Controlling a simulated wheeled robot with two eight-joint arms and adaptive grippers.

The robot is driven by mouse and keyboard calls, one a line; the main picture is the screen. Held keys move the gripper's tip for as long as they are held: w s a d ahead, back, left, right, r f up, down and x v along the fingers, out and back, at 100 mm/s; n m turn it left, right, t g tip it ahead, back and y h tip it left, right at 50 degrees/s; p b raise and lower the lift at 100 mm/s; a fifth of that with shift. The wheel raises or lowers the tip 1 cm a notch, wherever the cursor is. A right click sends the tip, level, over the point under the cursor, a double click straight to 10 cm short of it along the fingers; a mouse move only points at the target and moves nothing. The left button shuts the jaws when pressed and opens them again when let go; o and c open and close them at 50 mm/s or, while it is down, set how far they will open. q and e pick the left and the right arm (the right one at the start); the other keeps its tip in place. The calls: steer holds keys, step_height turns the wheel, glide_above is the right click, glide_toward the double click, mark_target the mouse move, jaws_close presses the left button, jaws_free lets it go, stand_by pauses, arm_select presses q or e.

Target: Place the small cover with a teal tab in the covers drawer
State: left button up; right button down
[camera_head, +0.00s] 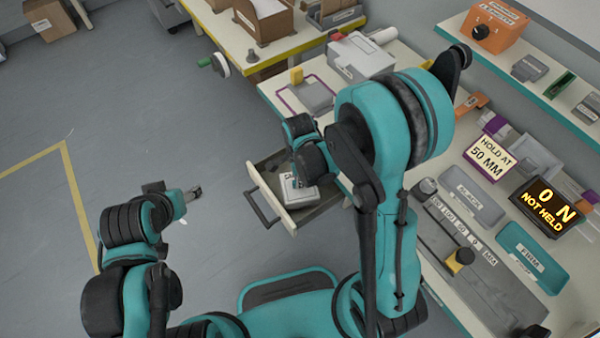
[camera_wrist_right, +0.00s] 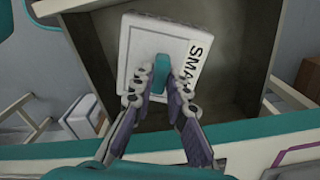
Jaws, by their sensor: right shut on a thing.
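The small cover (camera_wrist_right: 138,40) is a white flat block with a label whose visible letters read "SMA". My right gripper (camera_wrist_right: 163,84) is shut on its teal tab (camera_wrist_right: 162,66). In the head view the cover (camera_head: 298,193) is over or inside the pulled-out drawer (camera_head: 272,204); I cannot tell whether it touches the drawer floor. The right gripper in that view (camera_head: 298,179) is mostly hidden by its own wrist. The drawer's dark interior (camera_wrist_right: 235,60) surrounds the cover in the wrist view. My left gripper (camera_head: 193,193) is over the floor at left, away from the drawer; its jaws are unclear.
The workbench holds a grey box (camera_head: 360,58), a "HOLD AT 50 MM" sign (camera_head: 490,157), a "0 N NOT HELD" display (camera_head: 545,205) and a teal tray (camera_head: 533,257). My right arm hides part of the bench. The floor (camera_head: 150,110) at left is clear.

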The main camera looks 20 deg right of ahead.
steer(key=w, duration=0.1)
steer(key=w+d, duration=0.1)
steer(key=w, duration=0.1)
steer(key=shift+b, duration=0.3)
steer(key=shift+f+b, duration=0.3)
steer(key=shift+f, duration=0.4)
steer(key=shift+r, duration=0.1)
steer(key=c, duration=1.5)
jaws_free()
